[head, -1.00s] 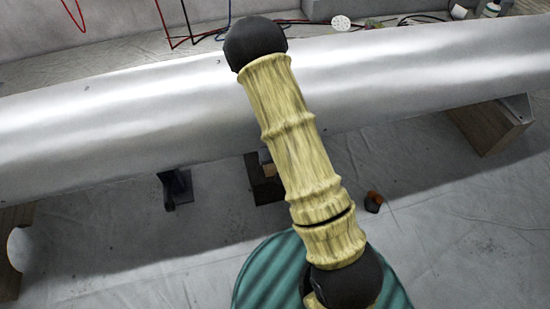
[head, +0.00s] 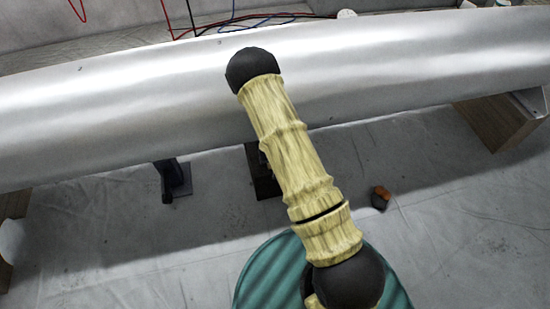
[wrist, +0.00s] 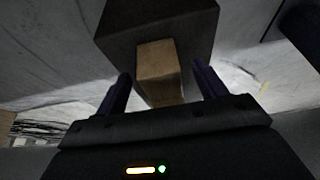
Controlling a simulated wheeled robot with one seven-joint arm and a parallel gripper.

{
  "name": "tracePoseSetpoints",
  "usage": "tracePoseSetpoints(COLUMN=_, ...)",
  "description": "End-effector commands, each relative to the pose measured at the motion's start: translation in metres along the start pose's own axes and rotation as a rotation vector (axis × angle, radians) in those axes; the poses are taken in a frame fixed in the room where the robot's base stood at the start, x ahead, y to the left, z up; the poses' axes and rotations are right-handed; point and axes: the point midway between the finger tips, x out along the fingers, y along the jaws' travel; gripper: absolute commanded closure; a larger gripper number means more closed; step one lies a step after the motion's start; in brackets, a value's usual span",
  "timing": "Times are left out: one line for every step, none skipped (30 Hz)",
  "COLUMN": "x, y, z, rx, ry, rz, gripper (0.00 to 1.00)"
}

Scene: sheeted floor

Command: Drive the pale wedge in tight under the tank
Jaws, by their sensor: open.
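The silver tank (head: 400,65) spans the head view from left to right. A dark block (head: 264,182) sits on the floor below it, partly covered by my arm. In the wrist view the pale wedge (wrist: 158,62), a tan wooden piece, lies between the two dark fingers of my gripper (wrist: 162,85), with a gap on each side. The dark block (wrist: 185,18) is just beyond the wedge. I cannot tell if the wedge touches the tank. My gripper is open and hidden behind my arm in the head view.
A dark bracket (head: 174,180) stands under the tank to the left. A wooden support (head: 498,122) holds the right side. A small orange and dark object (head: 380,198) lies on the sheeted floor, right of my arm. Floor (head: 450,220) at the lower right is clear.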

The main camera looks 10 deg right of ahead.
Motion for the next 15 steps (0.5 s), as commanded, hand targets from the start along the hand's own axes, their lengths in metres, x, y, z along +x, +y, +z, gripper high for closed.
tracePoseSetpoints(x=0.011, y=0.000, z=0.002, rx=0.000, ry=-0.001, rz=0.000, gripper=0.29)
tracePoseSetpoints(x=0.015, y=0.000, z=0.002, rx=0.000, ry=-0.001, rz=0.000, gripper=0.29)
tracePoseSetpoints(x=0.019, y=0.000, z=0.001, rx=0.000, ry=-0.001, rz=0.001, gripper=0.29)
tracePoseSetpoints(x=0.021, y=0.000, z=0.001, rx=0.000, ry=-0.001, rz=0.001, gripper=0.29)
tracePoseSetpoints(x=0.023, y=0.000, z=0.001, rx=0.000, ry=-0.001, rz=0.001, gripper=0.29)
tracePoseSetpoints(x=0.025, y=0.001, z=0.001, rx=0.000, ry=-0.001, rz=0.001, gripper=0.29)
tracePoseSetpoints(x=0.026, y=0.001, z=0.001, rx=0.000, ry=-0.001, rz=0.001, gripper=0.29)
tracePoseSetpoints(x=0.027, y=0.001, z=0.000, rx=0.000, ry=-0.001, rz=0.001, gripper=0.29)
tracePoseSetpoints(x=0.027, y=0.001, z=0.000, rx=0.001, ry=0.000, rz=0.001, gripper=0.29)
tracePoseSetpoints(x=0.027, y=0.000, z=0.000, rx=0.001, ry=0.000, rz=0.001, gripper=0.29)
tracePoseSetpoints(x=0.027, y=0.001, z=0.000, rx=0.001, ry=0.000, rz=0.001, gripper=0.29)
tracePoseSetpoints(x=0.027, y=0.000, z=0.000, rx=0.001, ry=0.000, rz=0.001, gripper=0.29)
tracePoseSetpoints(x=0.027, y=0.000, z=0.000, rx=0.001, ry=0.000, rz=0.001, gripper=0.29)
tracePoseSetpoints(x=0.027, y=0.000, z=0.000, rx=0.001, ry=-0.001, rz=0.001, gripper=0.29)
tracePoseSetpoints(x=0.026, y=0.000, z=0.000, rx=0.001, ry=-0.001, rz=0.001, gripper=0.29)
